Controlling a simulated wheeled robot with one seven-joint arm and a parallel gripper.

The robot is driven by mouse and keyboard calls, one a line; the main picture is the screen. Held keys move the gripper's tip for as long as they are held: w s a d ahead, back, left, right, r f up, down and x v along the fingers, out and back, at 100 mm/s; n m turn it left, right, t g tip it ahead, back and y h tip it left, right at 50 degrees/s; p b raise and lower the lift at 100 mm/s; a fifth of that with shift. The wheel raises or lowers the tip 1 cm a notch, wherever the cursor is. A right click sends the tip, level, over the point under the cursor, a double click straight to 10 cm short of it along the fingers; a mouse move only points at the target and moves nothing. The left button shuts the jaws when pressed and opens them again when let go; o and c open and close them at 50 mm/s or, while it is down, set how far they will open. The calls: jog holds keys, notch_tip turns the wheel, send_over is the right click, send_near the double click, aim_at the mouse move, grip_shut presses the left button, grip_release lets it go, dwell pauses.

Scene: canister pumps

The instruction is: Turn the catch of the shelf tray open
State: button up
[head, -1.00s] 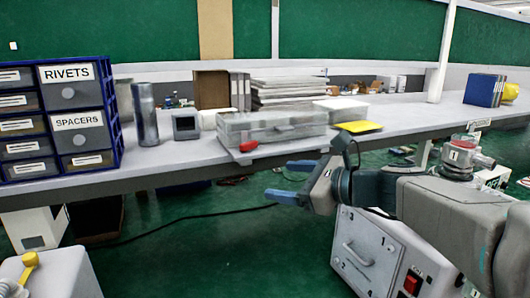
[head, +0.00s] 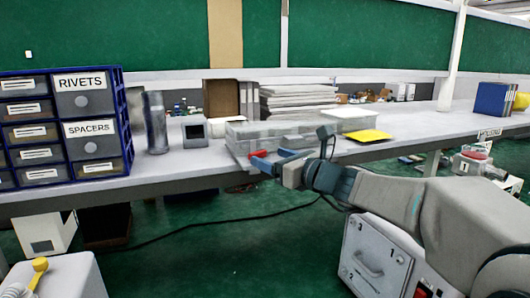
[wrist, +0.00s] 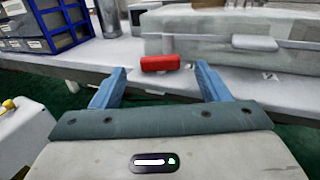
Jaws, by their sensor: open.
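The shelf tray is a translucent grey lidded case (head: 250,131) on the bench shelf, left of my gripper's wrist in the head view. It also spans the upper right of the wrist view (wrist: 215,45). Its red catch (head: 258,154) is on the front side, low down. In the wrist view the red catch (wrist: 160,63) lies crosswise, ahead of and between my fingertips. My gripper (wrist: 160,78) has two blue fingers spread wide with nothing between them. In the head view my gripper (head: 265,162) is at the bench's front edge, close to the catch; contact cannot be told.
A blue drawer cabinet (head: 90,125) stands at the left. A grey cylinder (head: 156,122) and a small dark-screened box (head: 194,132) stand between it and the tray. A yellow pad (head: 369,135) lies to the right. The bench's front edge (head: 120,187) runs below the tray.

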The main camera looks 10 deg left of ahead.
aim_at(259, 153)
jog(key=shift+x, duration=1.8)
jog(key=c, duration=1)
jog(key=shift+s+f+b, duration=0.1)
jog(key=shift+f+b, duration=0.05)
jog(key=shift+b, duration=0.4)
jog(key=m+t+h+b, duration=0.1)
jog(key=t+b, duration=0.1)
jog(key=b, duration=0.1)
jog(key=shift+s+a+m+h, duration=0.1)
jog(key=shift+a+m+h, duration=0.05)
jog(key=shift+m+h, duration=0.2)
jog(key=shift+o, duration=0.2)
jog(key=m+t+h+b, duration=0.1)
jog(key=b, duration=0.2)
jog(key=m+t+h+b, duration=0.1)
jog(key=h+b, duration=0.1)
jog(key=b, duration=0.1)
jog(key=shift+s+a, duration=0.15)
jog(key=shift+m+b, duration=0.25)
jog(key=shift+b, duration=0.35)
jog(key=shift+t+h+b, duration=0.35)
jog(key=shift+t, duration=0.05)
jog(key=shift+r+m, duration=0.25)
jog(key=shift+m, duration=0.05)
jog(key=shift+c, duration=0.2)
